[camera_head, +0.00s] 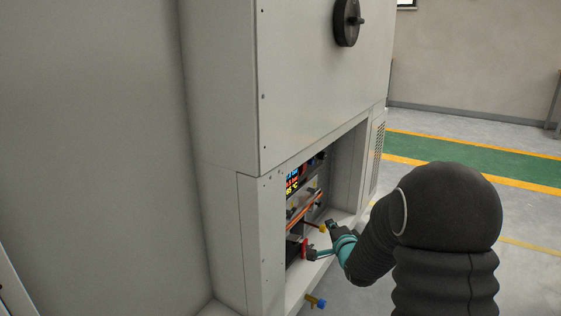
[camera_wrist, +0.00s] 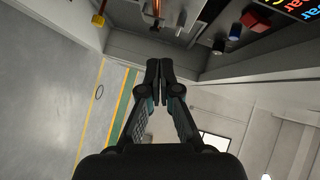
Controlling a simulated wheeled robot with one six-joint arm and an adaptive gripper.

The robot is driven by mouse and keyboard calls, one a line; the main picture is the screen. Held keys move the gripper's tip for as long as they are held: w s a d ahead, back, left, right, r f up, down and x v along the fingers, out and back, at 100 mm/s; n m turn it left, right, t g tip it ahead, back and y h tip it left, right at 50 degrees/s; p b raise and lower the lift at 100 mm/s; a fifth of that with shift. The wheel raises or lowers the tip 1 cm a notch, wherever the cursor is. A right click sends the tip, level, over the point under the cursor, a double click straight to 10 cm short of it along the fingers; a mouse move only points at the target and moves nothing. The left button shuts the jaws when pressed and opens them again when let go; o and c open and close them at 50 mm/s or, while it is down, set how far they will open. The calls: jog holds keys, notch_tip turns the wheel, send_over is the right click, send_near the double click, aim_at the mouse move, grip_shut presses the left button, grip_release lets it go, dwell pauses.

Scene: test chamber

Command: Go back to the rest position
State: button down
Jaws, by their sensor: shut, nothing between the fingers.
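My gripper (camera_head: 324,240) reaches toward the open recess low in the grey cabinet (camera_head: 225,130) in the head view. In the wrist view my gripper (camera_wrist: 159,72) has its two dark fingers together, with nothing between them. The dark sleeved arm behind it fills the lower right of the head view. The fingertips look close to the recess opening; whether they touch anything there I cannot tell.
The recess holds a lit display (camera_head: 292,180), pipes and a red part (camera_head: 304,247). A blue and yellow valve (camera_head: 315,301) sits low at the cabinet front. A black handwheel (camera_head: 346,22) is on the upper panel. Open floor with a green strip (camera_head: 470,157) lies right.

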jog(key=s+d+f+n+g+h, duration=0.2)
jog(key=s+f+n+g, duration=0.25)
jog(key=s+f, duration=0.2)
jog(key=s+n+g+p, duration=0.1)
jog(key=s+n+g, duration=0.35)
jog(key=s, duration=0.45)
jog(key=s+a+r+n+p, duration=0.2)
jog(key=s+r, duration=0.8)
jog(key=s, duration=0.2)
jog(key=s+a+r+n+g+p, duration=0.1)
jog(key=s+a+r+n+p, duration=0.1)
jog(key=s+r, duration=0.8)
jog(key=s+a, duration=0.1)
jog(key=s, duration=0.2)
jog(key=shift+s+n, duration=0.2)
jog(key=shift+n, duration=0.2)
jog(key=shift+a, duration=0.1)
